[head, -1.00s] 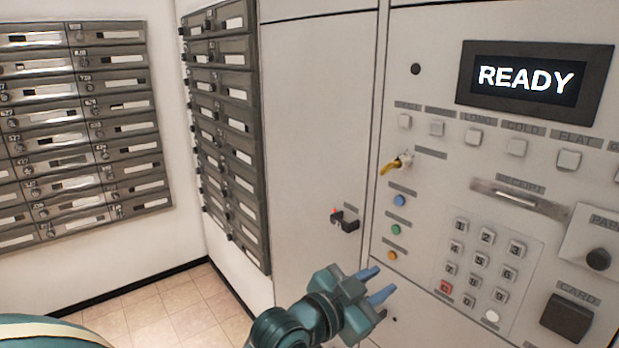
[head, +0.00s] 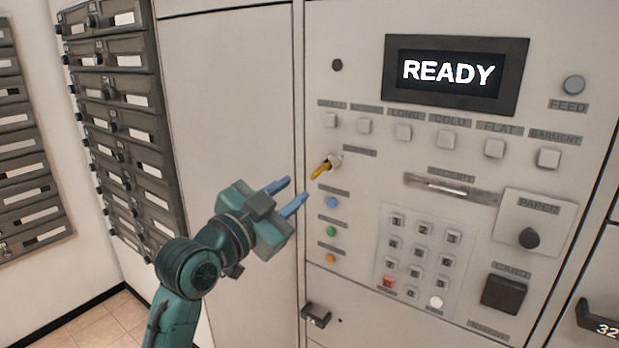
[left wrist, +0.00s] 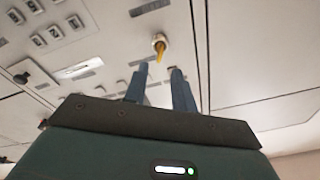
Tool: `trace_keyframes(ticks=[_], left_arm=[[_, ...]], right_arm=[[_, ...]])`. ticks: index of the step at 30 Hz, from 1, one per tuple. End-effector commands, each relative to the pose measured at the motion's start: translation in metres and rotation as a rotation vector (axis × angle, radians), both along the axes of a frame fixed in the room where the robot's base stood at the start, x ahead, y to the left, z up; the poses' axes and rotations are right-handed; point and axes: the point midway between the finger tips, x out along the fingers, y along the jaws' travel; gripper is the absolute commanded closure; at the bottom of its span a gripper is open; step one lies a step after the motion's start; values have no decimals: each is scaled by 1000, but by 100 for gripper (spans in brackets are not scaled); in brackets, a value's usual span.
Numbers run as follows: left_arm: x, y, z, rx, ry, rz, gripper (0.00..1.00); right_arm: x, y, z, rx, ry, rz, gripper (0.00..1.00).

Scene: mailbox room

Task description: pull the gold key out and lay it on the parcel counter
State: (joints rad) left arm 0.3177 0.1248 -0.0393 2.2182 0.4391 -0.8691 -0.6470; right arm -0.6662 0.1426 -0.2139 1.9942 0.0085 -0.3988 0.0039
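The gold key (head: 322,169) sticks out of a round lock (head: 335,160) on the left part of the light control panel, below the row of square buttons. It also shows in the left wrist view (left wrist: 159,55), just beyond the fingertips. My left gripper (head: 292,194) is open and empty, with its two blue fingers pointing toward the panel, a little left of and below the key. In the left wrist view the fingers (left wrist: 154,72) stand apart with the key ahead of the gap, not touched. My right gripper is not in view. The parcel counter cannot be made out.
The panel carries a READY screen (head: 450,73), a keypad (head: 417,258), a paper knob (head: 529,238) and a dark card reader (head: 503,294). A dark handle (head: 316,314) juts out below. Dark mailboxes (head: 120,120) line the left wall.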

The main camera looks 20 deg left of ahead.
Motion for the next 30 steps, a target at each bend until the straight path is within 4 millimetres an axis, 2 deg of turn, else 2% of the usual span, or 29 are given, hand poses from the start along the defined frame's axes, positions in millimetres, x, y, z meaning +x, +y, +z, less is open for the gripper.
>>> trace_keyframes(ticks=[7, 12, 18, 30], left_arm=[[29, -12, 3, -2, -1, -3, 74], [48, -18, 6, 2, 1, -1, 74], [64, -24, 7, 0, 0, -1, 74], [73, -27, 7, 0, 0, 0, 74]], right_arm=[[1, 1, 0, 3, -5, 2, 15], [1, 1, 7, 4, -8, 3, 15], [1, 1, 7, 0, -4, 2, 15], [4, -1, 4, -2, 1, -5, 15]])
